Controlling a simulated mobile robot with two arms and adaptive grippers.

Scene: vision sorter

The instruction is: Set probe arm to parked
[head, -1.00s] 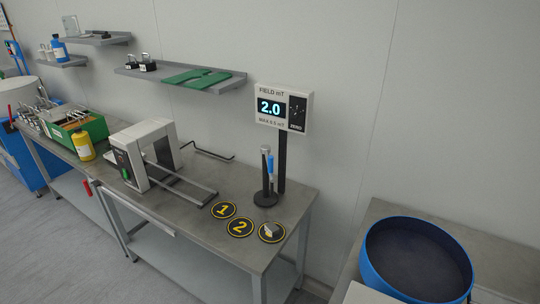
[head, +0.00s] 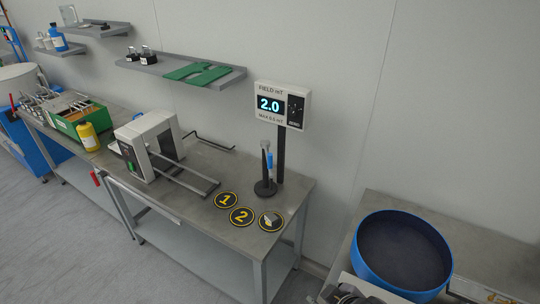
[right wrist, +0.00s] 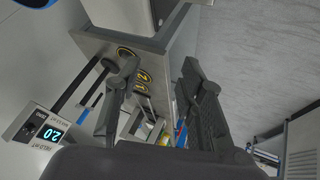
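The probe stand (head: 265,187) is a black round base with an upright black post on the steel bench. A slim probe arm (head: 268,160) with a blue part and a pale top stands roughly upright beside the post. Behind it the field meter (head: 283,105) reads 2.0. In the right wrist view the meter (right wrist: 38,130) is at lower left and the blue part of the probe arm (right wrist: 92,101) lies left of my fingers. My right gripper (right wrist: 160,78) is open, with nothing between its fingers, apart from the probe arm. My left gripper is not in view.
Round floor-style markers 1 (head: 226,200) and 2 (head: 241,217) and a third disc with a small grey piece (head: 271,222) lie on the bench. A white frame-shaped device (head: 150,145) with rails stands left. A blue drum (head: 403,255) is at right.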

